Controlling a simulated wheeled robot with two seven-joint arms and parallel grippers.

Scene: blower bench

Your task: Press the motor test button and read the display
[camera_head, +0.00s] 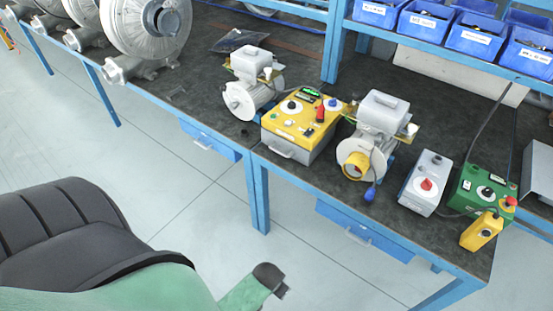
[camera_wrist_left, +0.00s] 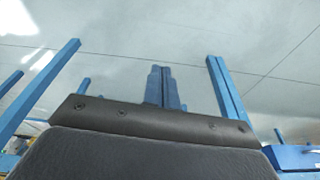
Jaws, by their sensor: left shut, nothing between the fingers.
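A yellow-topped test box (camera_head: 289,125) stands on the bench between two motor units. A small display (camera_head: 308,94) glows green at its back edge, too small to read. The box top has a black knob (camera_head: 291,106), a red part (camera_head: 320,113) and a round blue part (camera_head: 333,104). I cannot tell which control is the motor test button. My left gripper (camera_wrist_left: 165,87) shows in the left wrist view, its fingers together and empty, with floor and blue bench legs beyond. It is away from the box. My right gripper is not in view.
Motor units (camera_head: 250,85) and (camera_head: 378,135) flank the box closely. A grey box (camera_head: 426,182), a green box (camera_head: 482,190) and a yellow pendant (camera_head: 481,231) stand at the right. Blue bins (camera_head: 475,38) sit on the shelf. Large blowers (camera_head: 145,40) stand at the left. Floor before the bench is clear.

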